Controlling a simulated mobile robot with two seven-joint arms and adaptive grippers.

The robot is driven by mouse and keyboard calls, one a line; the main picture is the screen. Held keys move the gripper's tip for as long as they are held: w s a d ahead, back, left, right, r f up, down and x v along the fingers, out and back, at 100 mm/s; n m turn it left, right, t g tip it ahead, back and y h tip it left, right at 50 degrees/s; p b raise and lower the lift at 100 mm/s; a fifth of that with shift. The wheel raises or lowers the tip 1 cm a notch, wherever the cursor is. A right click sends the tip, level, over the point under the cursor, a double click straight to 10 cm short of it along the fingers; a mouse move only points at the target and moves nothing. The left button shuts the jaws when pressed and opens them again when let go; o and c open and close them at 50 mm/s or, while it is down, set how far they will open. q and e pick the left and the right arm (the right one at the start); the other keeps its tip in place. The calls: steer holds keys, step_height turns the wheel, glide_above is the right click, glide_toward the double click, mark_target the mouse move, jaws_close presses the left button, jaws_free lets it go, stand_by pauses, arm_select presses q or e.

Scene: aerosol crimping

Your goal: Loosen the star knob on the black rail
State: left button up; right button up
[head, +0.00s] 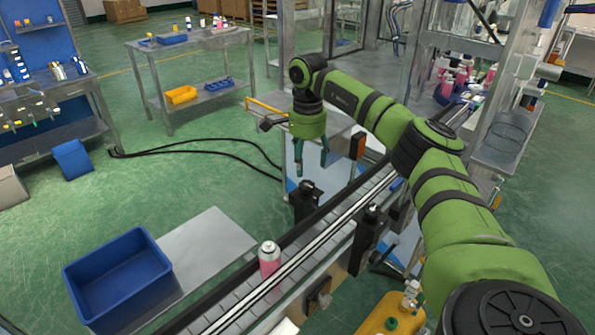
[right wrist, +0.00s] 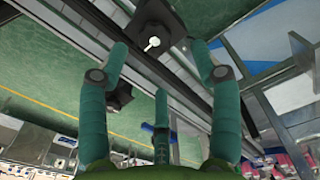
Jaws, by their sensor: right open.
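My right gripper (head: 312,163) hangs in the head view with its fingers pointing down, above the far part of the conveyor. Its green fingers are spread and hold nothing; they also show in the right wrist view (right wrist: 159,62). A black bracket (head: 305,203) stands on the conveyor's left edge below the fingertips, apart from them. In the right wrist view a black block with a bright pin (right wrist: 152,28) lies beyond the fingertips. A dark, lobed part that may be the star knob (right wrist: 119,97) shows between two fingers. I cannot tell for certain. My left gripper is not in view.
A second black bracket (head: 368,232) stands on the conveyor's right edge. A pink can (head: 269,258) with a pale top stands on the conveyor (head: 225,313). A blue bin (head: 117,278) stands at the lower left. Metal frame posts (head: 286,60) rise near my right arm.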

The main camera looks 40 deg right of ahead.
mark_target(308, 184)
steer(key=f, duration=0.1)
steer(key=s+f+p, duration=0.1)
steer(key=f, duration=0.1)
steer(key=shift+s+f, duration=0.15)
steer(key=shift+f, duration=0.1)
steer(key=shift+w+f+p, duration=0.25)
steer(key=shift+f+p, duration=0.3)
steer(key=shift+f, duration=0.4)
steer(key=shift+w+f, duration=0.15)
steer(key=shift+f, duration=0.15)
steer(key=shift+r, duration=0.1)
steer(key=c, duration=1.1)
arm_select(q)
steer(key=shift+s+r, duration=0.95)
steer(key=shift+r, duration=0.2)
